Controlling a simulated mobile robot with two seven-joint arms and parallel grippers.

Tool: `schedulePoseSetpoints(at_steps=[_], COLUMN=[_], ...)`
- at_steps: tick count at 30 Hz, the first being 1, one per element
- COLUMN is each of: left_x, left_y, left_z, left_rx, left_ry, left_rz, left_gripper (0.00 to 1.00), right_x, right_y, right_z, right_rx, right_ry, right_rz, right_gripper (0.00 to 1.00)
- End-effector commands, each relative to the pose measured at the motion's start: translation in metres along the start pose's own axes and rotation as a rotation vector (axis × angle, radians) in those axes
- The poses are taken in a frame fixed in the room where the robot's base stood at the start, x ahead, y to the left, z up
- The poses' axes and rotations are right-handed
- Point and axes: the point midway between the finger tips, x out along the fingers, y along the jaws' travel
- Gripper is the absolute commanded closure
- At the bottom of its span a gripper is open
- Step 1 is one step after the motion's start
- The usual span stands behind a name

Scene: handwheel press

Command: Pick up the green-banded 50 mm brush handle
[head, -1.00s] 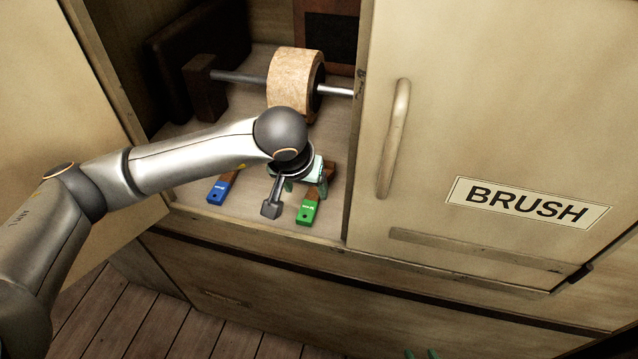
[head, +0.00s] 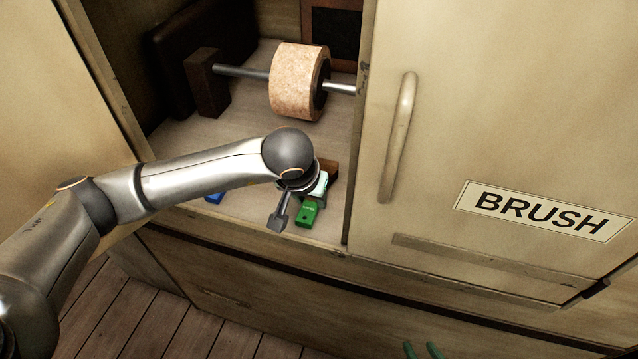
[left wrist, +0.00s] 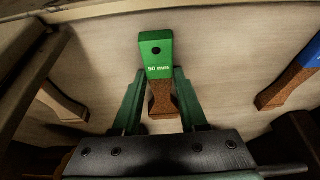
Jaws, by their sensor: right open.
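The green-banded 50 mm brush handle (head: 307,214) lies on the cabinet floor near its front edge. Its green end with a hole sticks out past my left wrist. In the left wrist view the green end (left wrist: 157,55) reads "50 mm", and the brown wooden part runs back between my fingers. My left gripper (left wrist: 159,76) is open, with one green finger on each side of the handle and slim gaps showing. In the head view my wrist hides most of these fingers. My right gripper (head: 421,349) is open and empty at the bottom edge, outside the cabinet.
A blue-ended handle (head: 213,198) lies to the left, partly behind my left arm. A tan roller (head: 297,82) on a metal shaft stands behind. Another wooden piece (left wrist: 62,103) shows in the wrist view.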

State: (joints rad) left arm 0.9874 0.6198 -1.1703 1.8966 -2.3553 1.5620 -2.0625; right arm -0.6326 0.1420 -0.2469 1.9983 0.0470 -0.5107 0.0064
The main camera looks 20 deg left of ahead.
Motion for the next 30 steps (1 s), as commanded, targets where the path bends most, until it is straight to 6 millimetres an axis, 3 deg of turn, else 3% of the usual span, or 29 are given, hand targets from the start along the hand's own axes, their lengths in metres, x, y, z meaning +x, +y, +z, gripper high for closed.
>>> schedulePoseSetpoints(at_steps=[1, 11, 23, 30], left_x=[0.0, 0.0, -0.001, -0.016], left_y=[0.0, 0.0, 0.0, -0.003], left_z=[0.0, 0.0, -0.001, -0.011], left_rx=[0.0, 0.0, 0.0, -0.007], left_ry=[0.0, 0.0, 0.001, 0.004], left_rz=[0.0, 0.0, 0.0, -0.004], left_gripper=[0.65, 1.0, 1.0, 1.0], right_x=[0.0, 0.001, 0.001, -0.004], right_y=[0.001, 0.002, 0.002, 0.002], right_z=[0.001, 0.005, 0.005, -0.001], right_rx=[0.0, 0.001, 0.002, 0.003], right_ry=[-0.001, -0.01, -0.011, -0.004], right_rz=[0.001, 0.003, 0.004, 0.006], right_gripper=[0.53, 0.53, 0.53, 0.53])
